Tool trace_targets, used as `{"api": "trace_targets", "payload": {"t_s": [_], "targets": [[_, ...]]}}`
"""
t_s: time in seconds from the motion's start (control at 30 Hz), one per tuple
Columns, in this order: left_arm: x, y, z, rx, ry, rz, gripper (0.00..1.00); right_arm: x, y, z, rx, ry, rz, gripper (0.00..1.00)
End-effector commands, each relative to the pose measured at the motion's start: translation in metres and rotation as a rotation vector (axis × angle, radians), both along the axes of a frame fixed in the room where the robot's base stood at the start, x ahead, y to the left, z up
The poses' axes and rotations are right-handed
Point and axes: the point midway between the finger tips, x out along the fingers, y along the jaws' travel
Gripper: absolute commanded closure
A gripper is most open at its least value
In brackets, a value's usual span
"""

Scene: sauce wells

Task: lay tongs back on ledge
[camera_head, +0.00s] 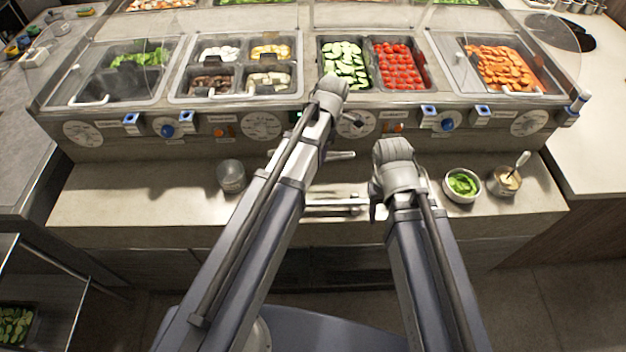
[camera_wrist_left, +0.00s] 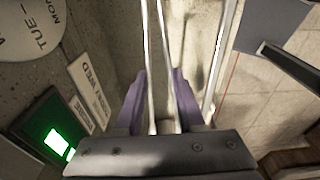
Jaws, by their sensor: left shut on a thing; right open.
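The tongs (camera_wrist_left: 152,40) are two thin, shiny metal arms between the purple fingers of my left gripper (camera_wrist_left: 159,80), which is shut on them. They point away from the wrist, beyond the top of that view. In the head view a metal end of the tongs (camera_head: 341,155) sticks out to the right from behind my left arm, over the counter. My left arm mostly hides that gripper there. My right gripper (camera_head: 376,208) is open near the counter's front edge, right of the tongs; its fingers are only partly visible. I cannot clearly make out the ledge.
A metal bar-like piece (camera_head: 335,204) lies at the counter front between my arms. An empty clear cup (camera_head: 231,176) stands left, a bowl of greens (camera_head: 462,185) and a sauce pot with a spoon (camera_head: 504,181) right. The panel with dials (camera_head: 263,126) rises behind.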

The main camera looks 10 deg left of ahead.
Motion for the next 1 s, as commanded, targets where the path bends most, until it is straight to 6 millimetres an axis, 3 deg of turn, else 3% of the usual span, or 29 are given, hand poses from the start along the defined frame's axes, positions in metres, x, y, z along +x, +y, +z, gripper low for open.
{"api": "trace_targets", "payload": {"t_s": [0.4, 0.73, 1.0], "targets": [[0.0, 0.0, -0.059, -0.001, 0.001, -0.002, 0.69, 0.0, 0.0, -0.059, 0.0, 0.0, 0.0, 0.5], [0.0, 0.0, -0.066, -0.001, 0.001, -0.002, 0.69, 0.0, 0.0, -0.066, 0.0, 0.0, 0.0, 0.5], [0.0, 0.0, -0.097, -0.001, 0.001, -0.002, 0.69, 0.0, 0.0, -0.097, 0.0, 0.0, 0.0, 0.5]]}}
